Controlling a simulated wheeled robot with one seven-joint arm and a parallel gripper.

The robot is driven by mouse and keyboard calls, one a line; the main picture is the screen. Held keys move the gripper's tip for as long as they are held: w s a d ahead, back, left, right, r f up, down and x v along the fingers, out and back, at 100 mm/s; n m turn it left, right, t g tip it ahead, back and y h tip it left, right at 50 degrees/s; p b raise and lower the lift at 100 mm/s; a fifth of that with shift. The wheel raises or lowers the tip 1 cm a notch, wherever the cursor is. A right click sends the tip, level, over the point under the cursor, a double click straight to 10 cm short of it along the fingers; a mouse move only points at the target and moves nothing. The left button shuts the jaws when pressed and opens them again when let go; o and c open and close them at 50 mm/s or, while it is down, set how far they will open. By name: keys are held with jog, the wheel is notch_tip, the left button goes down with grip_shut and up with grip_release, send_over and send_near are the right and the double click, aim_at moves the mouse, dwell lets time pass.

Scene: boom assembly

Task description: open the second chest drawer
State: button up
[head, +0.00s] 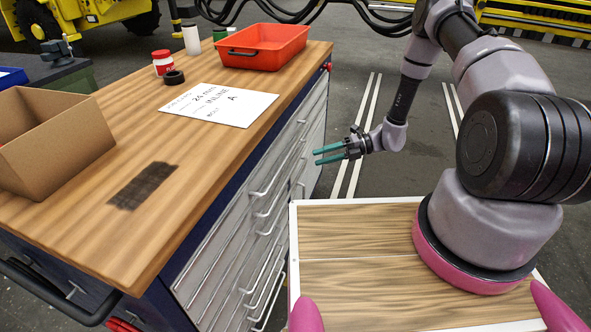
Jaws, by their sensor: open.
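The chest (250,205) is a wood-topped workbench with grey drawer fronts and bar handles on its right side. All of its drawers look shut. The top handle (272,182) and the handle below it (270,206) show at a steep angle, and the lower handles are partly overlapped. My gripper (317,156) has two teal fingers that point left toward the drawer side. It is open and empty, apart from the handles, in front of the far part of the chest.
On the bench top are a red tray (263,47), a cardboard box (40,140), a paper sheet (220,104), a red-labelled jar (163,62) and a black ring (174,77). Yellow machinery (85,15) stands behind.

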aim_at(291, 172)
jog(key=a+f+m, duration=0.1)
jog(key=a+f, duration=0.1)
jog(key=a, duration=0.1)
jog(key=a+f, duration=0.2)
jog(key=a, duration=0.2)
jog(key=s+a+f+m+t, duration=0.1)
jog(key=a+f, duration=0.1)
jog(key=a, duration=0.1)
jog(key=shift+a+f+m+y, duration=0.2)
jog(key=shift+a+m+y, duration=0.1)
jog(key=shift+y, duration=0.1)
jog(key=shift+c, duration=0.3)
grip_shut()
dwell(0.9)
